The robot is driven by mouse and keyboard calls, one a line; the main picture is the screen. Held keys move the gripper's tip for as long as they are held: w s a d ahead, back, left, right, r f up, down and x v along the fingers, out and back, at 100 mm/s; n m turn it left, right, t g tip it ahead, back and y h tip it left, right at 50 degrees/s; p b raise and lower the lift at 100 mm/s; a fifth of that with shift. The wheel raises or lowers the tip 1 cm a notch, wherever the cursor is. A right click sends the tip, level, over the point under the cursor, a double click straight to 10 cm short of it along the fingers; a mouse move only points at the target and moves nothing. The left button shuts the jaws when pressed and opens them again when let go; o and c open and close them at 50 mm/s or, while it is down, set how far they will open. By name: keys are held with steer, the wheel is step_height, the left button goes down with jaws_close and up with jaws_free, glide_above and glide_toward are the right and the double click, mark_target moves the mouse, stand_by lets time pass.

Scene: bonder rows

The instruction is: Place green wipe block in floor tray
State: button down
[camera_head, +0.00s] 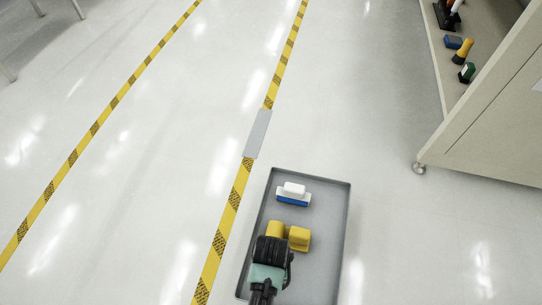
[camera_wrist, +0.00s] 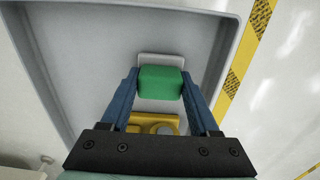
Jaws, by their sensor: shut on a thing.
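My gripper (camera_wrist: 161,78) is shut on the green wipe block (camera_wrist: 161,84), with one blue finger on each side of it. The grey floor tray (camera_head: 334,205) lies on the floor in the head view, and its inside and rim (camera_wrist: 225,62) show behind the block in the wrist view. The block is over the tray; its height above the tray bottom is hard to tell. In the head view my wrist hides the block and its fingertips.
In the tray are a white-and-blue block (camera_head: 293,194) and yellow items (camera_head: 299,239) close to my gripper. A cabinet (camera_head: 490,130) on casters stands right, with several small items, one green and black (camera_head: 467,72). Yellow-black tape (camera_head: 228,215) runs left of the tray; floor there is clear.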

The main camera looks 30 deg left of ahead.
steer(key=shift+c, duration=0.6)
jaws_free()
steer(key=shift+f, duration=0.1)
step_height(320, 180, up, 12)
steer(key=p, duration=0.8)
steer(key=shift+r, duration=0.2)
